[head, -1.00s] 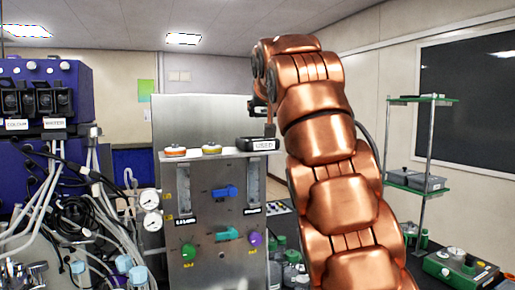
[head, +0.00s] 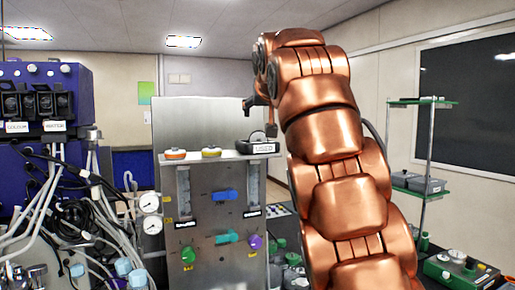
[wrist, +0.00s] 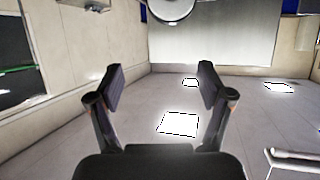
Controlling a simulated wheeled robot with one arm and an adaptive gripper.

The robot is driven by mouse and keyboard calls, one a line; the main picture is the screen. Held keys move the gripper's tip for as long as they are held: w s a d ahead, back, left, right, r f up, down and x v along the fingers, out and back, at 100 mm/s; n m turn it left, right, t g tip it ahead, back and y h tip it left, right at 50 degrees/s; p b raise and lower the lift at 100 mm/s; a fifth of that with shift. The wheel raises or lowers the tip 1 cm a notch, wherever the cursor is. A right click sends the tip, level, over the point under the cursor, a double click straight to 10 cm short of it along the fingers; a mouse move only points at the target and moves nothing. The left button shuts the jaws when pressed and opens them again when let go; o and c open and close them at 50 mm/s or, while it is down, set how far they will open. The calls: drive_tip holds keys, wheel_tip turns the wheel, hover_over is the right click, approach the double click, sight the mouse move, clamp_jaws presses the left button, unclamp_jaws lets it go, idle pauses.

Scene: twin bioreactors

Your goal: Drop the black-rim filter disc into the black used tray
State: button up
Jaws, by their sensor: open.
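The black used tray (head: 262,148), with a white USED label, sits on top of the grey panel unit at its right end. A dark rounded thing (head: 257,137) shows in the tray; it looks like the black-rim filter disc, tilted, but it is small. My gripper (head: 248,103) is above the tray, small and partly hidden by my arm. In the wrist view my gripper (wrist: 155,85) is open, with nothing between its fingers. A pale round thing with a dark rim (wrist: 170,8) is cut off at that view's top edge; I cannot tell surely what it is.
An orange-rim disc (head: 174,154) and a yellow-rim disc (head: 211,152) lie on the unit's top, left of the tray. A grey metal backsplash (head: 200,120) stands behind them. Tubing and gauges (head: 151,213) crowd the left; a glass-shelved stand (head: 425,150) is at right.

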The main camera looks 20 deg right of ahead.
drive_tip(key=v, duration=1)
drive_tip(key=s+a+f+g+y, duration=0.1)
drive_tip(key=s+f+g, duration=0.2)
drive_tip(key=f, duration=0.8)
drive_tip(key=s+a+f+g+y, duration=0.15)
drive_tip(key=s+f, duration=0.25)
drive_tip(key=f, duration=0.7)
drive_tip(key=s+a+f+g+y, duration=0.1)
drive_tip(key=s+f+g, duration=0.25)
drive_tip(key=f, duration=0.75)
drive_tip(key=s+a+f+n+g, duration=0.1)
drive_tip(key=s+a+f+g, duration=0.2)
drive_tip(key=s+f, duration=0.8)
drive_tip(key=s+a+f+n+g, duration=0.2)
drive_tip(key=s+a+f+g, duration=0.1)
drive_tip(key=s+f, duration=0.9)
drive_tip(key=shift+s+f+n+g+y, duration=0.15)
drive_tip(key=shift+s+n+g+y, duration=0.05)
drive_tip(key=shift+n+g+y, duration=0.15)
